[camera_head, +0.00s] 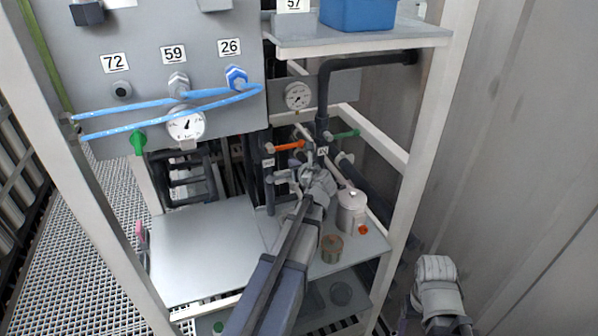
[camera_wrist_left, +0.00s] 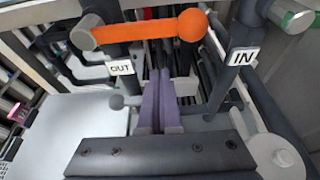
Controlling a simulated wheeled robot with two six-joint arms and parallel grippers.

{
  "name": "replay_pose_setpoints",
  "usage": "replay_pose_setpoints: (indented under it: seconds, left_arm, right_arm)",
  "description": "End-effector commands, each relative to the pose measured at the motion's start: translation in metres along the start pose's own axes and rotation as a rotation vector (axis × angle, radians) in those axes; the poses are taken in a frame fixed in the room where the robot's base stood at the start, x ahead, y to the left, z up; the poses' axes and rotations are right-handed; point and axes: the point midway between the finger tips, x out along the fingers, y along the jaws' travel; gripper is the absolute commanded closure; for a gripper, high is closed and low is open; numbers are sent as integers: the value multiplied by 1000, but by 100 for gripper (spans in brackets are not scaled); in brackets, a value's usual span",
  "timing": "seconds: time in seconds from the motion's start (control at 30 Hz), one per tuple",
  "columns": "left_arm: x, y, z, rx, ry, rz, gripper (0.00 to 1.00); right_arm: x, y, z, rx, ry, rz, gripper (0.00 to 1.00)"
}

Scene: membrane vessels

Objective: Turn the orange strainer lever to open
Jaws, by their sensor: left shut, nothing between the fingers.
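The orange strainer lever (camera_head: 288,146) lies roughly level across a dark pipe, left of the tall black pipe in the head view. In the left wrist view the orange lever (camera_wrist_left: 150,30) runs across the top, from a grey hub on the left to a round orange knob on the right. My left gripper (camera_head: 311,160) is just below and to the right of the lever. Its purple fingers (camera_wrist_left: 162,85) are shut and empty, pointing below the lever between the OUT and IN labels; contact with the lever cannot be told. My right gripper is not seen.
A green lever (camera_head: 345,134) sits right of the black pipe. A white canister (camera_head: 352,210) and a brownish cup (camera_head: 331,248) stand on the shelf to the right of my left arm. Gauges and blue hoses (camera_head: 120,122) are on the panel. The left shelf plate (camera_head: 205,250) is clear.

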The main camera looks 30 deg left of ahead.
Motion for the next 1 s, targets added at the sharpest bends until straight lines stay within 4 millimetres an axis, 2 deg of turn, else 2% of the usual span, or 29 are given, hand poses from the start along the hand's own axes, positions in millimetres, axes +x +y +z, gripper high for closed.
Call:
replay_pose_setpoints:
  seconds: [0.03, 0.3, 0.83, 1.0]
  left_arm:
    - [-8, 0, 16, 1, 0, -2, 100]
    - [-15, 0, 33, 0, 0, -1, 100]
    - [-15, 0, 35, -2, 0, -2, 100]
    - [-8, 7, 40, -26, 2, -9, 100]
  right_arm:
    - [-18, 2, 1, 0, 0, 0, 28]
    - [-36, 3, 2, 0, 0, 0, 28]
    - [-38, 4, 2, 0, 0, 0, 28]
    - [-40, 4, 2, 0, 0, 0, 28]
